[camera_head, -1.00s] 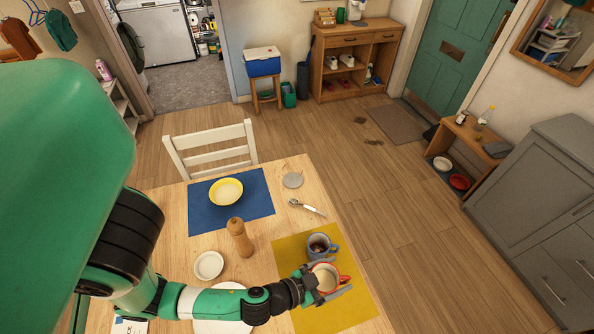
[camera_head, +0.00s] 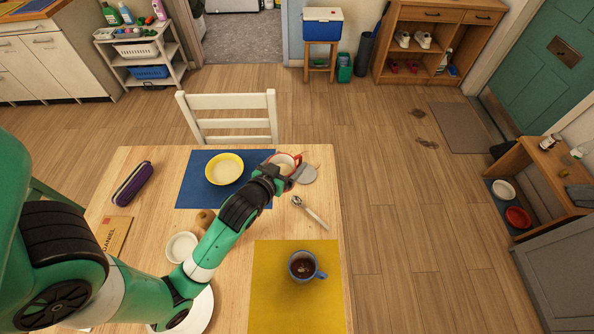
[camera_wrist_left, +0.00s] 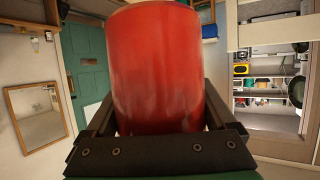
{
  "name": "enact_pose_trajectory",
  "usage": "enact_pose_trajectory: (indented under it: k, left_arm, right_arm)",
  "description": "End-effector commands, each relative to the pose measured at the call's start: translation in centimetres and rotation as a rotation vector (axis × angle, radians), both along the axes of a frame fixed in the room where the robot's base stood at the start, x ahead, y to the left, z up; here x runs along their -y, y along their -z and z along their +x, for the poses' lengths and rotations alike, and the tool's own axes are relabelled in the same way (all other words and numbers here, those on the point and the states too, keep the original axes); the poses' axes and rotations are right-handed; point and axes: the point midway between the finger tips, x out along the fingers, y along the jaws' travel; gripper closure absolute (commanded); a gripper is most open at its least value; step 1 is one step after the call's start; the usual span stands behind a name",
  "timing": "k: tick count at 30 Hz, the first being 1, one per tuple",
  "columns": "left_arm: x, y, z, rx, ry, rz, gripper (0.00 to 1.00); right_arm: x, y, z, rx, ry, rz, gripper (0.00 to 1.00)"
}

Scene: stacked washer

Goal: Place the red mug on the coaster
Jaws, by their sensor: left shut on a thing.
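The red mug (camera_head: 284,161) is in my left gripper (camera_head: 284,173) near the far edge of the table, in the head view. The left gripper is shut on it, and the mug (camera_wrist_left: 157,70) fills the middle of the left wrist view between the two fingers. The round grey coaster (camera_head: 308,174) lies on bare wood just to the right of the mug, partly covered by the gripper. I cannot tell how high the mug is above the table. My right gripper is not in view.
A blue-grey mug (camera_head: 302,266) with dark drink stands on the yellow placemat (camera_head: 265,315). A spoon (camera_head: 311,212) lies near the coaster. A yellow bowl (camera_head: 224,169) sits on the blue placemat (camera_head: 190,188). The pepper mill (camera_head: 205,217) is partly hidden by my arm.

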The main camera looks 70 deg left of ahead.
Motion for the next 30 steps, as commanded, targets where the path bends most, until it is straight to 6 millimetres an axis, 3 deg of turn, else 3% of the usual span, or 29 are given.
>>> enact_pose_trajectory:
  k: [3, 11, 22, 27, 30]
  left_arm:
    - [-1.4, 0.2, -0.7, 0.003, -0.038, 0.002, 0.99]
    - [-2.1, 0.7, -0.4, 0.004, -0.049, 0.003, 0.99]
    - [-6.6, 4.7, 6.9, 0.003, -0.049, 0.002, 0.98]
    - [-8.1, 8.4, 9.3, 0.0, -0.048, 0.001, 0.98]
    - [-8.6, 9.4, 10.2, 0.002, -0.048, 0.002, 0.98]
  right_arm:
    - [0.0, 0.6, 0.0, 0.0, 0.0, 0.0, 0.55]
    - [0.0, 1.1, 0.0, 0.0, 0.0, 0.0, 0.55]
    - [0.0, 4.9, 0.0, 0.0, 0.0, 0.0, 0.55]
    - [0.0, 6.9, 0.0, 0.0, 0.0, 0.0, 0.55]
    - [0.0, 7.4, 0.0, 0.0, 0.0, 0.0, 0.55]
